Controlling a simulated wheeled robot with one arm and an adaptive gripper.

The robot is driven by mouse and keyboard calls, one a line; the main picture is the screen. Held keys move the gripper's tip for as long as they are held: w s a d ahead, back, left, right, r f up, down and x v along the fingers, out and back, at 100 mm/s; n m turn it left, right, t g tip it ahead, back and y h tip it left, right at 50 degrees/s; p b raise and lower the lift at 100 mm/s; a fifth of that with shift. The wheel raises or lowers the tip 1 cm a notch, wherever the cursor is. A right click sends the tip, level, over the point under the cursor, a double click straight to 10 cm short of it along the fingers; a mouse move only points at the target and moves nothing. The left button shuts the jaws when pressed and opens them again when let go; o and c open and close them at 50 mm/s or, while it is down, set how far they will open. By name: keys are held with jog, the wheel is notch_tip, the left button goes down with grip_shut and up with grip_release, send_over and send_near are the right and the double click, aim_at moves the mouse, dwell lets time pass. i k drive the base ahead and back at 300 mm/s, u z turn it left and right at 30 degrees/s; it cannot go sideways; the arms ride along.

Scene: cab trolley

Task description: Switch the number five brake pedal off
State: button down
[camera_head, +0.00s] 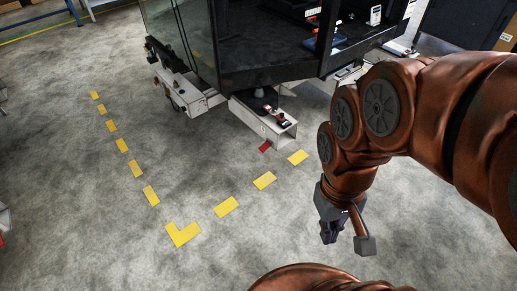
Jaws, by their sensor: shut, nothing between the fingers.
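A cab trolley (209,101) with white leg housings stands at the top centre under a dark glass cab. A red brake pedal (265,146) sticks out low at the foot of the nearest white leg, close to the floor. No number can be read on it, so I cannot tell if it is number five. My gripper (331,236) hangs at the lower right, pointing down, shut and empty. It is apart from the pedal, to its right and nearer to me.
Yellow floor marks (226,207) run in a dashed corner around the trolley. The grey concrete floor (80,200) is clear at left and centre. The dark glass cab (265,45) overhangs the legs. A dark cabinet (455,22) stands at the top right.

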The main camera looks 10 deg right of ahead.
aim_at(266, 145)
jog(key=u, duration=0.4)
jog(key=i, duration=0.9)
jog(key=u, duration=0.1)
